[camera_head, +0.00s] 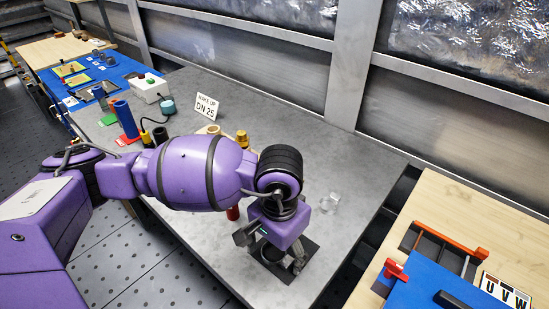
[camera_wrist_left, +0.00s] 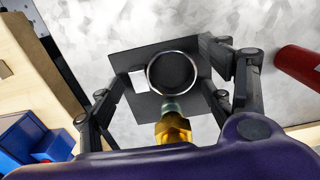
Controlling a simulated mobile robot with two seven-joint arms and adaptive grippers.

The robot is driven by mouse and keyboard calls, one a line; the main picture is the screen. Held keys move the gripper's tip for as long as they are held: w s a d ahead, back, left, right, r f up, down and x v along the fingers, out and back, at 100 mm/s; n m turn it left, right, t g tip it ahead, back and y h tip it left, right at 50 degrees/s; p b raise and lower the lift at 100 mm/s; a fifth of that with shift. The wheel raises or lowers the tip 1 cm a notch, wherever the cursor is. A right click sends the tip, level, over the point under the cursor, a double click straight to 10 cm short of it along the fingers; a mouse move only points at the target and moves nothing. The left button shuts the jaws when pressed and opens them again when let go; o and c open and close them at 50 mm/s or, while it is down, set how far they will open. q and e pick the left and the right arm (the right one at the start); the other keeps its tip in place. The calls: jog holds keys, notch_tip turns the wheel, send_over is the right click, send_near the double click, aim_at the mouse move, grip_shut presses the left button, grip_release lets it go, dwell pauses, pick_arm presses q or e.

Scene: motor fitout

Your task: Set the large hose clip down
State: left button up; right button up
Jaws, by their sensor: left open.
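The large hose clip (camera_wrist_left: 151,84) shows in the left wrist view as a thin silvery ring around a dark round middle. It appears to lie on a dark square plate (camera_wrist_left: 120,62) on the grey bench; I cannot tell whether it touches the plate. My left gripper (camera_wrist_left: 177,72) is open, with one finger on each side of the ring. In the head view the left gripper (camera_head: 274,250) points down over the dark plate (camera_head: 287,276), and the clip is mostly hidden there. A brass hex piece (camera_wrist_left: 173,128) shows close to my palm. My right gripper is out of view.
A red cylinder (camera_wrist_left: 300,66) lies beside the plate; part of it shows behind my arm (camera_head: 233,213). A "MAKE UP DN 25" sign (camera_head: 206,107) stands behind. A wooden table (camera_head: 445,215) is at right.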

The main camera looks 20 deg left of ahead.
pick_arm(q)
jog(key=shift+r, duration=0.25)
notch_tip(320, 180, up, 12)
dwell(0.3)
jog(key=shift+f, duration=0.1)
dwell(0.4)
